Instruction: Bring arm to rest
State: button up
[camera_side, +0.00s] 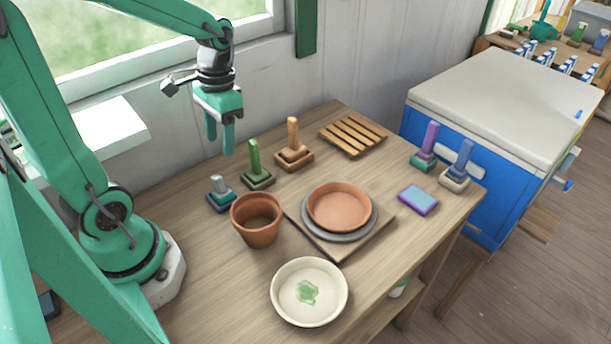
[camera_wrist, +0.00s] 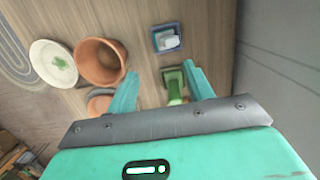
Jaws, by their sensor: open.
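My gripper (camera_side: 220,138) hangs in the air above the back left of the table, its teal fingers pointing down, apart and empty. In the wrist view the two fingers (camera_wrist: 162,90) are spread with nothing between them; the green stacked piece (camera_wrist: 174,83) shows beyond them, lower down. My arm reaches up and across from its base at the left of the side view. The gripper touches nothing that I can see.
On the wooden table (camera_side: 200,270) stand a terracotta pot (camera_side: 257,228), a cream dish (camera_side: 290,308), a terracotta saucer (camera_side: 339,205) on a grey plate, several stacked posts (camera_side: 254,160), a slatted rack (camera_side: 353,134) and a purple-blue block (camera_side: 418,199). A wall and window are close behind.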

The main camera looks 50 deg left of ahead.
jog(key=s+d+r+t, duration=0.2)
jog(key=d+r+t, duration=0.4)
jog(key=r, duration=0.3)
jog(key=shift+s+t, duration=0.4)
jog(key=shift+t, duration=0.2)
jog(key=shift+d, duration=0.1)
dwell(0.6)
jog(key=shift+c, duration=1.1)
jog(key=m+g, duration=0.5)
jog(key=m, duration=1.1)
send_over(218, 177)
jog(key=shift+y, duration=0.3)
jog(key=f, duration=1.1)
jog(key=shift+w+d+f, duration=0.15)
jog(key=shift+d+f, duration=0.1)
jog(key=shift+d, duration=0.1)
jog(key=shift+a+f+m+g, duration=0.3)
jog(key=shift+f+m, duration=0.3)
jog(key=shift+m, duration=0.4)
